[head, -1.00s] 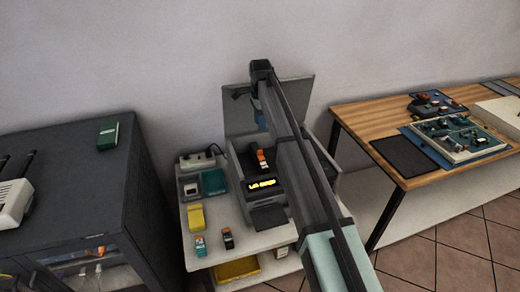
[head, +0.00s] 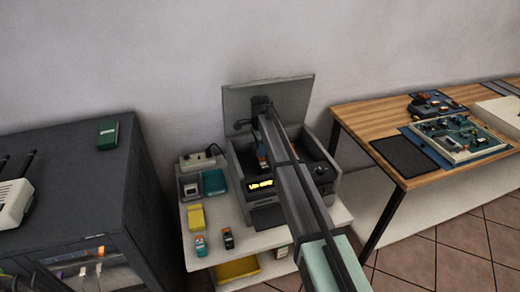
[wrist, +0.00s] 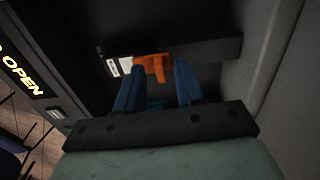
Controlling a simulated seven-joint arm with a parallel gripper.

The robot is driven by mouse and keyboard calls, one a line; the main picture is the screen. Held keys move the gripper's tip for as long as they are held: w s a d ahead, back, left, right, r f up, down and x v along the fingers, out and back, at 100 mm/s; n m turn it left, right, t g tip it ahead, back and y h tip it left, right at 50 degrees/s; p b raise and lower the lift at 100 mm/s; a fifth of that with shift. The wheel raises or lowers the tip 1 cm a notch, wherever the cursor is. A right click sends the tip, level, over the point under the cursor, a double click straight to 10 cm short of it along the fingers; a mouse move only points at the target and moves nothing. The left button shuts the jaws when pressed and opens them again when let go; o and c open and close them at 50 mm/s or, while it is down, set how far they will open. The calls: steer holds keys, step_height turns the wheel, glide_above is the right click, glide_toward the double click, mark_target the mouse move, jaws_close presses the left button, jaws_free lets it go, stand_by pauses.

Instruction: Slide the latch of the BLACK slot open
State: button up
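The grey case (head: 270,90) stands with its lid up on the white table, and a lit yellow display (head: 260,184) is on its front. Inside it, an orange piece with a white label (wrist: 152,67) sits on a dark bar in the wrist view. I cannot read the label or tell whether this is the BLACK slot's latch. My gripper's blue fingers (wrist: 157,86) are apart, with the orange piece showing beyond the gap between their tips. Contact cannot be told. In the head view, my arm covers much of the case's inside.
The case's light side wall (wrist: 275,70) is close at the right in the wrist view. Left of the case are a teal box (head: 214,182), a yellow block (head: 195,218), a teal-and-orange piece (head: 200,246) and a black-and-orange piece (head: 228,238). A wooden table (head: 375,115) stands at the right.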

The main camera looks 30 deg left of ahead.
steer(key=shift+f, duration=0.2)
steer(key=shift+c, duration=0.4)
jaws_close()
stand_by(1.0)
